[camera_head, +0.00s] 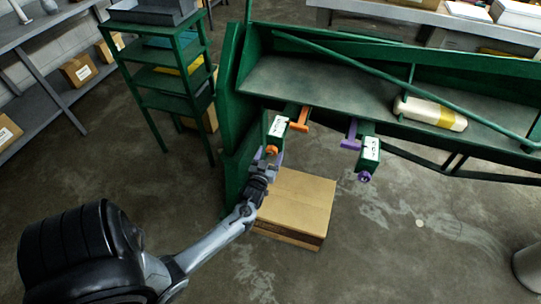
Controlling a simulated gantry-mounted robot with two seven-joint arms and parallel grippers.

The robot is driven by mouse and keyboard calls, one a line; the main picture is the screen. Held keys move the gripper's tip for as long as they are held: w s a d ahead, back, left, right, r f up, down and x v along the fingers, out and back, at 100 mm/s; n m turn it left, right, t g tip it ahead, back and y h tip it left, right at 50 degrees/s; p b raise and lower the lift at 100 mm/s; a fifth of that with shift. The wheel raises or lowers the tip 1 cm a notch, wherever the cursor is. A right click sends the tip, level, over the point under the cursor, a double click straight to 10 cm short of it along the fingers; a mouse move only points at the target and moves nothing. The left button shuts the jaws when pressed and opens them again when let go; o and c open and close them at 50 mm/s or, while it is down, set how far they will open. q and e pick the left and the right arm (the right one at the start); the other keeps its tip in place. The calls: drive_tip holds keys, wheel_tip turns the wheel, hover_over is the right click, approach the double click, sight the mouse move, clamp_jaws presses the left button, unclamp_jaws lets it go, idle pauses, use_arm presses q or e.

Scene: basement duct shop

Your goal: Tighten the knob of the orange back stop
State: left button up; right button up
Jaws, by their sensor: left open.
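The orange back stop (300,122) sits on a bracket at the left part of the front edge of the green machine. Its orange knob (272,150) is on the near end of that bracket, below a white label. My left gripper (270,160) is open, with its fingers right at the orange knob. I cannot tell whether they touch it. The gripper partly hides the knob's near side. My right gripper is not in view.
A similar purple stop (351,133) with a purple knob (365,177) sits to the right. A cardboard box (300,203) lies on the floor below my left gripper. A green shelf rack (150,78) stands left. A white bottle-like roll (430,113) lies on the machine.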

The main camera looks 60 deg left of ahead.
use_arm(q)
drive_tip(key=shift+w+a, duration=0.3)
drive_tip(key=shift+w, duration=0.1)
drive_tip(key=c, duration=1)
drive_tip(key=shift+c, duration=0.2)
